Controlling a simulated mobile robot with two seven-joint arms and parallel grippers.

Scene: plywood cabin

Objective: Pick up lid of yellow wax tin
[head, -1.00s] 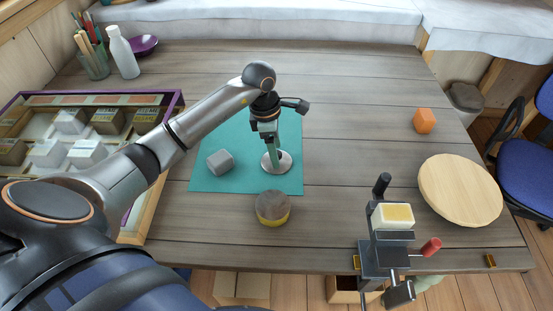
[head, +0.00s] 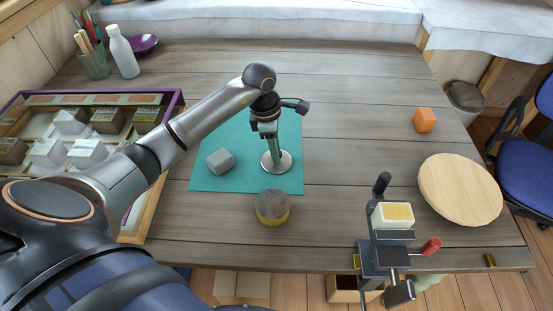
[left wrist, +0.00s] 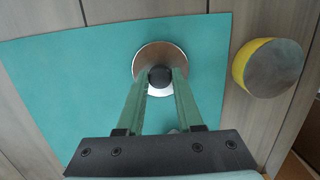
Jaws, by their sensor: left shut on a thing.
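A round silver lid (head: 287,165) with a black knob is at the right part of the teal mat; the knob (left wrist: 160,77) shows in the left wrist view. My left gripper (head: 275,153) points down over the lid, its green fingers shut on the knob. I cannot tell whether the lid rests on the mat or is slightly above it. A round yellow-sided tin (head: 272,207) with a dull grey-brown top stands in front of the mat, apart from the lid; it also shows in the left wrist view (left wrist: 268,67). My right gripper is not in view.
A grey block (head: 220,161) lies on the teal mat (head: 210,182), left of the lid. A vise (head: 385,250) holding a cream block stands at the front edge. A round wooden board (head: 460,190) and an orange block (head: 424,120) are at right. The table behind the mat is clear.

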